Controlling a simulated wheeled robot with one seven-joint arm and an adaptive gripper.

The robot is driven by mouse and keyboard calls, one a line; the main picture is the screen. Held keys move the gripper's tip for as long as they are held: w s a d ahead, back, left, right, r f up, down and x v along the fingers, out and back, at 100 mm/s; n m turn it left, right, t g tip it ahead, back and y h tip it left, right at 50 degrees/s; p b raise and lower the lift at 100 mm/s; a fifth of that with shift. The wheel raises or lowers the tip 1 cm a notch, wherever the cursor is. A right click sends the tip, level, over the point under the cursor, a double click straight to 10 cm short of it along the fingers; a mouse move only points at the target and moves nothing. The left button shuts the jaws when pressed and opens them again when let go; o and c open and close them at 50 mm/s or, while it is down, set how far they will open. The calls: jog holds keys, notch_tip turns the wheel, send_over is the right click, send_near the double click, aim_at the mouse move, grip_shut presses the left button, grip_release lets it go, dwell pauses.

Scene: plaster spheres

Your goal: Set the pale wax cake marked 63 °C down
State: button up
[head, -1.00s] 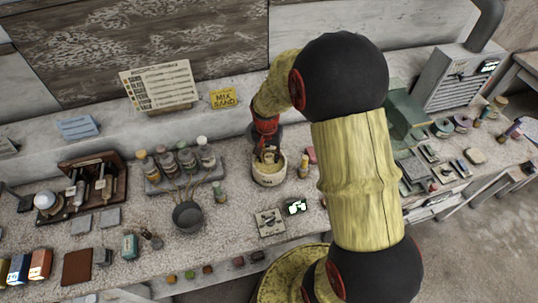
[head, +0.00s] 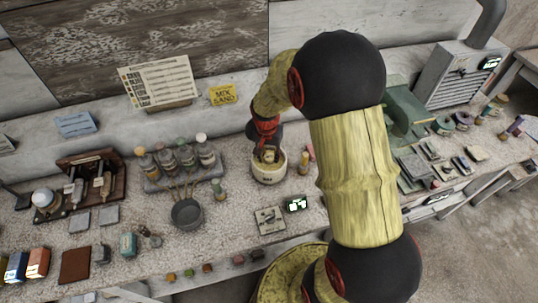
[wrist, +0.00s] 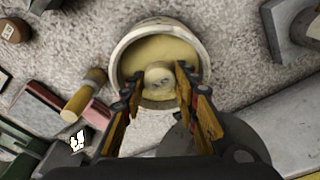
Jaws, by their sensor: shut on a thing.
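The pale wax cake (wrist: 158,76) is a small, round, cream-coloured piece between my fingertips; its mark is too small to read. My gripper (wrist: 158,88) is shut on it. In the head view my gripper (head: 268,151) points down over a cream pot (head: 269,177) on the bench. In the wrist view the pot's pale rim (wrist: 118,52) encircles the cake, with a yellowish surface inside. I cannot tell whether the cake touches that surface. My fingers hide part of the pot's near side.
A row of bottles (head: 185,159) and a dark pan (head: 187,213) stand left of the pot. A small lit display (head: 296,204) is in front.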

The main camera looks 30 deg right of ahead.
jog(key=shift+f+b, duration=0.3)
jog(key=shift+f, duration=0.3)
jog(key=o, duration=0.9)
jog(key=shift+o, duration=0.8)
jog(key=shift+r, duration=0.1)
jog(key=shift+r+p, duration=1.35)
jog(key=shift+r, duration=0.65)
